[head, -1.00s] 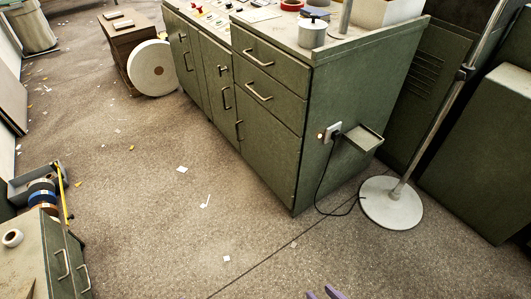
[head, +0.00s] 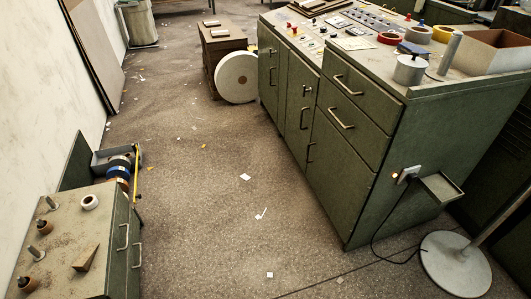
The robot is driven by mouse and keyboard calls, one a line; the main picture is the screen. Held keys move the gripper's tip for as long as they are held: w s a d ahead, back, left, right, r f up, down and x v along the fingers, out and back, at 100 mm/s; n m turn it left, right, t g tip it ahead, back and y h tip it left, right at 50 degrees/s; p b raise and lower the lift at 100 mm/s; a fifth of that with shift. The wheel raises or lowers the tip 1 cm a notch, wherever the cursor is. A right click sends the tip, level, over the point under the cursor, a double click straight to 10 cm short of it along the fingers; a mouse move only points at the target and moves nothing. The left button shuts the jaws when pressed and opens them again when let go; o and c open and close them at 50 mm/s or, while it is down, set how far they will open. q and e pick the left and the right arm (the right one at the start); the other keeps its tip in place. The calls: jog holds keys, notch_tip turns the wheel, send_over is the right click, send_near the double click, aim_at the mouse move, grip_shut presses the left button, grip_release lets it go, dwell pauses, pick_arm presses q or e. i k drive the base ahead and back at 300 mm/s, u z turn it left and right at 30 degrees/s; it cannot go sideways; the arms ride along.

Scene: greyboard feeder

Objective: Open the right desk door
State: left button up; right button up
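The green desk (head: 420,129) stands right of centre in the head view, with a control panel on top. Its right door (head: 340,178) is below two drawers and looks shut. That door's handle (head: 310,152) is a small vertical bar near its left edge. Two more doors with vertical handles are to the left of it, the middle one (head: 297,98) and the far left one (head: 269,75), and both look shut. The upper drawer (head: 357,83) and lower drawer (head: 350,122) look closed. Neither of my grippers shows in the view.
A round-based metal stand (head: 455,265) is at the desk's right end, with a black cable near it. A low cabinet (head: 60,250) with tape rolls is at lower left. A large white roll (head: 237,77) stands behind. Open floor with paper scraps lies between.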

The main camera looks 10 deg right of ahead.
aim_at(341, 178)
jog(key=u, duration=0.1)
jog(key=i, duration=3.55)
jog(key=z, duration=1.85)
